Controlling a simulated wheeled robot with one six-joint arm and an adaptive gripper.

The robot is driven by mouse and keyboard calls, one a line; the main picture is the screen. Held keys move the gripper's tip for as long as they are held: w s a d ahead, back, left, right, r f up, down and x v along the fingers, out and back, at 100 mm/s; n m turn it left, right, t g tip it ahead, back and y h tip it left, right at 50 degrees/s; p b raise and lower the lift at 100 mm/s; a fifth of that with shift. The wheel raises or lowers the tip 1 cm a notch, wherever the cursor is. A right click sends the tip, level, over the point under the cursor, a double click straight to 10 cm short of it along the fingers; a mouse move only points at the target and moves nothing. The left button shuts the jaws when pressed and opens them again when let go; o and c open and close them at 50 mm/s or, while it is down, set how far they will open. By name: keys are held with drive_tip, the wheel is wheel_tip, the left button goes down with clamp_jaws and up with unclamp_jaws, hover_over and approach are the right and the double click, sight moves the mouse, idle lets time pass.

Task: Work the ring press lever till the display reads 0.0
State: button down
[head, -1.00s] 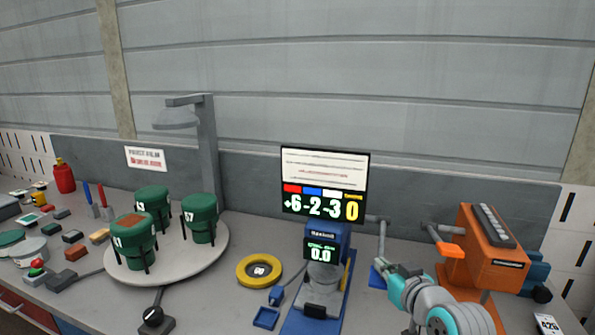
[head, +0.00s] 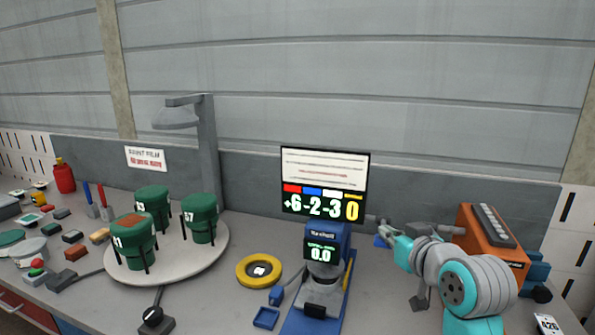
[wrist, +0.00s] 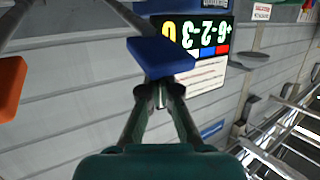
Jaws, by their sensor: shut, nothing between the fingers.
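A screen (head: 325,185) above shows +6 -2 -3 0. An orange machine (head: 490,240) stands right, close behind my arm. A yellow ring (head: 259,271) and a turntable (head: 215,255) with green containers (head: 134,242) lie left. Grey bench is free between blue device and arm.

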drive_tip(key=shift+r, duration=2.7)
